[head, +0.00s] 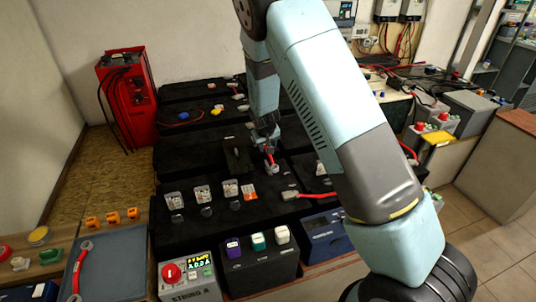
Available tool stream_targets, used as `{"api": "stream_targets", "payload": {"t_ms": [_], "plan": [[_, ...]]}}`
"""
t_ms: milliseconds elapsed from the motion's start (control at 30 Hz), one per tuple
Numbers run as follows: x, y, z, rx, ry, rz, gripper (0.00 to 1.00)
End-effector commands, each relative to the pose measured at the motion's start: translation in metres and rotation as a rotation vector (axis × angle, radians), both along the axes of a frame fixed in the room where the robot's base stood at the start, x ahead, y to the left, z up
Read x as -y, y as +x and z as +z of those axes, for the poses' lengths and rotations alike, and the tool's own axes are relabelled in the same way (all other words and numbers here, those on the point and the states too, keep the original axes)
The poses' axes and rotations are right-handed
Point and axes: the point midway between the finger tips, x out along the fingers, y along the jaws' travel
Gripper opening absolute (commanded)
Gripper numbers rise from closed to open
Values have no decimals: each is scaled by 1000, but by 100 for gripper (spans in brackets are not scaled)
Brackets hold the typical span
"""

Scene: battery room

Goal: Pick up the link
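My gripper (268,146) points down over the black battery bank in the middle of the head view. A small red piece with a pale grey end (271,160) shows right at its fingertips. It is too small to tell whether the fingers are open or shut on it. A red link with grey ring ends (82,268) lies on a grey surface at the lower left, well apart from my gripper. A red cable with a grey lug (312,195) lies on the bank to the right of my gripper.
Several clear-and-grey terminal blocks (202,194) stand in a row on the bank, with an orange one (250,191) at the right. A control box with a red button (187,276) stands in front. A red charger (126,97) stands at the back left.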

Motion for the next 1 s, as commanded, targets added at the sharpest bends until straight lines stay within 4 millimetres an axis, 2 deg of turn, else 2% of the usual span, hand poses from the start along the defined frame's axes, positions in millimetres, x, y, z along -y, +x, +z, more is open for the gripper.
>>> {"api": "stream_targets", "payload": {"t_ms": [133,300,567,1000], "plan": [[0,4,-21,-4,-1,-1,46],[2,13,-36,-1,-1,-1,46],[1,14,-38,0,0,0,45],[1,13,-38,-1,0,0,3]]}}
